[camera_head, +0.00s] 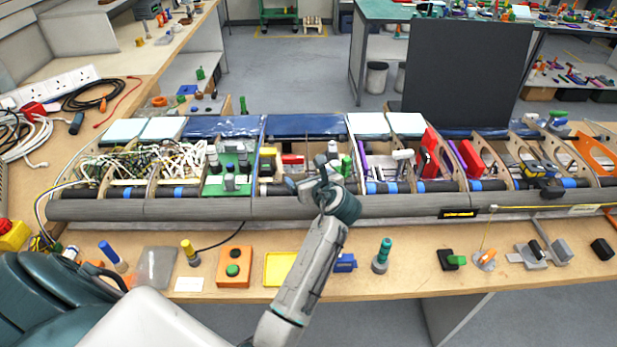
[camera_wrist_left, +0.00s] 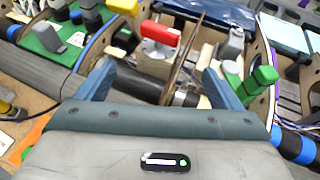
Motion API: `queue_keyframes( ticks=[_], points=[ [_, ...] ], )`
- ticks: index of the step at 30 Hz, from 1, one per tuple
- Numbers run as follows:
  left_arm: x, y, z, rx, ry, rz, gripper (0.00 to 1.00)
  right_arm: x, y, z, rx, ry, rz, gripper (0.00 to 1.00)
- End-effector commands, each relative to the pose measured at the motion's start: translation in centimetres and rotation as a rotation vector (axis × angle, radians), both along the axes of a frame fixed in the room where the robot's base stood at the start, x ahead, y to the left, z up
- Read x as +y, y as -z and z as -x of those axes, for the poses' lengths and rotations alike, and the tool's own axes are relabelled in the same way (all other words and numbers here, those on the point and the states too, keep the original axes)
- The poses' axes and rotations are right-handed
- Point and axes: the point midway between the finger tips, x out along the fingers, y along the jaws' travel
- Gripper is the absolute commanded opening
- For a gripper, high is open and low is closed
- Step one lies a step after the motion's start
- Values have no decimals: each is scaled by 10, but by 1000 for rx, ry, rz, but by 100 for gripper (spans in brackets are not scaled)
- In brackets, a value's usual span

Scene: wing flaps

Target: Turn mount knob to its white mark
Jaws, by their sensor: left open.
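A red bar-shaped knob on a round pale base (camera_wrist_left: 160,38) sits inside the wing bay in the left wrist view. It looks like the mount knob, and its red top also shows in the head view (camera_head: 292,159). I cannot make out its white mark. My left gripper (camera_head: 318,183) is over the front of the middle bay. My right gripper is not in view.
A thin rib (camera_wrist_left: 184,55) stands just right of the knob. Green blocks (camera_wrist_left: 262,78) stand right of it, and a green board (camera_wrist_left: 50,40) lies left. The wing's grey front edge (camera_head: 180,208) runs below the gripper. A yellow tray (camera_head: 279,268) lies on the bench.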

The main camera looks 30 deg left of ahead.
Motion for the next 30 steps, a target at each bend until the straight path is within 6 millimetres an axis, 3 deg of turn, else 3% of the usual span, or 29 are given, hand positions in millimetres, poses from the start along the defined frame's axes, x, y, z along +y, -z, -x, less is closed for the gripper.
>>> queue_keyframes(
  ticks=[18, 30],
  points=[
    [69, 34, -52, 3, 0, -1, 87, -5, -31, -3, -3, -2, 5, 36],
    [78, 41, -59, 0, 1, 1, 87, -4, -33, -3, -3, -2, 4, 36]
  ],
)
